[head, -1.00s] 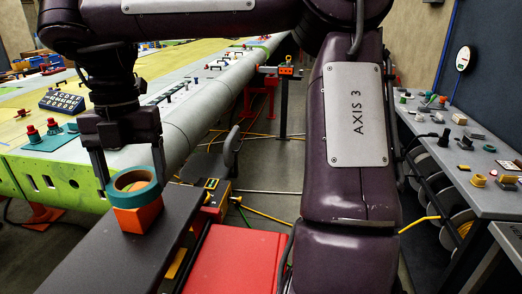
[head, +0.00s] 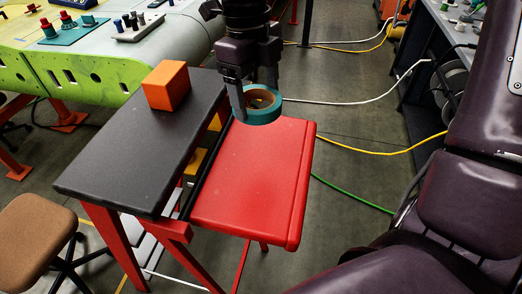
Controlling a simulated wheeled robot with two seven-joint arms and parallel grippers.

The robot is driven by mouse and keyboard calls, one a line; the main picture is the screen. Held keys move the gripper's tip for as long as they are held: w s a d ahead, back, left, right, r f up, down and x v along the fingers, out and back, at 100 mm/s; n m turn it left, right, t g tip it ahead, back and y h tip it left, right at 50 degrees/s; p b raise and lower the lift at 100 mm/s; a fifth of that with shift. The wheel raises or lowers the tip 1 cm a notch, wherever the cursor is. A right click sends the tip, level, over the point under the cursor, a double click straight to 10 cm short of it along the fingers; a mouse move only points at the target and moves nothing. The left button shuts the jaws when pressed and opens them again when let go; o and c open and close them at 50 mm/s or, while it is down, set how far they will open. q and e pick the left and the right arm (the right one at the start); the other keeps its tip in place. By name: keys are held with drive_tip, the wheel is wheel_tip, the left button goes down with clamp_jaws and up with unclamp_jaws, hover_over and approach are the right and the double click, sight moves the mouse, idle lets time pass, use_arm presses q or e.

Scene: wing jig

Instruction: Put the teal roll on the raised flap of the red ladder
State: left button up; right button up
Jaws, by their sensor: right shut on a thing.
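The teal roll (head: 262,117) is a ring of tape with a tan inner core, lying flat side up. My right gripper (head: 257,96) comes down from the top of the head view and is shut on the roll. The roll shows at the far left corner of the raised red flap (head: 255,175); I cannot tell if it touches the flap. The flap belongs to the red ladder (head: 103,232), beside its dark top platform (head: 145,140). My left gripper is not in view.
An orange cube (head: 166,86) stands on the far part of the dark platform. A brown stool (head: 35,235) is at the lower left. A green wing panel (head: 75,70) lies behind. Yellow, white and green cables cross the floor to the right. The flap's top is otherwise bare.

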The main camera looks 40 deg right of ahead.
drive_tip(key=p, duration=0.2)
hover_over(259, 161)
drive_tip(key=f, duration=0.9)
drive_tip(key=shift+w+f, duration=0.25)
drive_tip(key=shift+f, duration=0.8)
wheel_tip(259, 161, down, 2)
drive_tip(key=shift+s+a+f+p, duration=0.1)
drive_tip(key=shift+a+f+p, duration=0.05)
drive_tip(key=shift+p, duration=0.3)
drive_tip(key=shift+f, duration=0.45)
drive_tip(key=shift+f+b, duration=0.2)
drive_tip(key=shift+b, duration=0.1)
drive_tip(key=o, duration=1)
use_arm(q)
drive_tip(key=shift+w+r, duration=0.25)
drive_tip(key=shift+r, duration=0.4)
use_arm(e)
drive_tip(key=shift+r, duration=0.1)
